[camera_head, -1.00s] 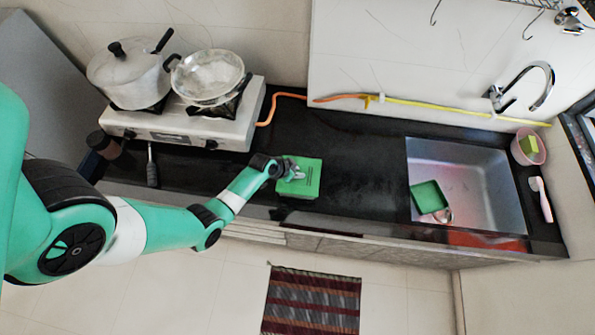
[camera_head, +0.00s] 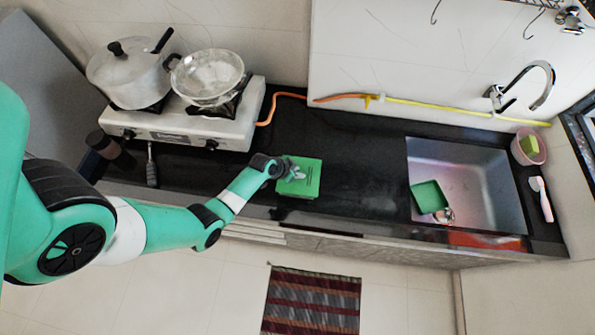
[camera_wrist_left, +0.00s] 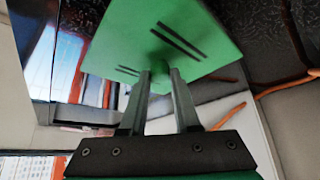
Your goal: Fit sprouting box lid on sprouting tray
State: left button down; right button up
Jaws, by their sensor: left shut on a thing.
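The green square lid (camera_head: 311,183) is at the counter's front part, right of the stove. In the left wrist view the lid (camera_wrist_left: 205,40) shows dark slots and a small round knob (camera_wrist_left: 160,69). My left gripper (camera_head: 291,173) is over the lid; in the wrist view its fingers (camera_wrist_left: 161,76) are shut on the knob. I cannot tell whether the lid touches the counter or what is beneath it. A green open square tray (camera_head: 429,196) is in the sink at the right. My right gripper is not in view.
The steel sink (camera_head: 482,180) also holds a small metal item (camera_head: 445,215) beside the tray. The stove (camera_head: 185,125) with a pot (camera_head: 128,75) and pan (camera_head: 207,77) stands left. An orange hose (camera_head: 285,97) runs along the back. The counter (camera_head: 360,160) between lid and sink is clear.

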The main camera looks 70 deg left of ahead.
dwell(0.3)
pick_arm(q)
jog(key=c, duration=0.6)
grip_release()
jog(key=shift+o, duration=0.2)
jog(key=p+v, duration=0.9)
jog(key=v, duration=0.2)
jog(key=shift+r, duration=0.25)
jog(key=shift+s, duration=0.1)
jog(key=shift+d, duration=0.1)
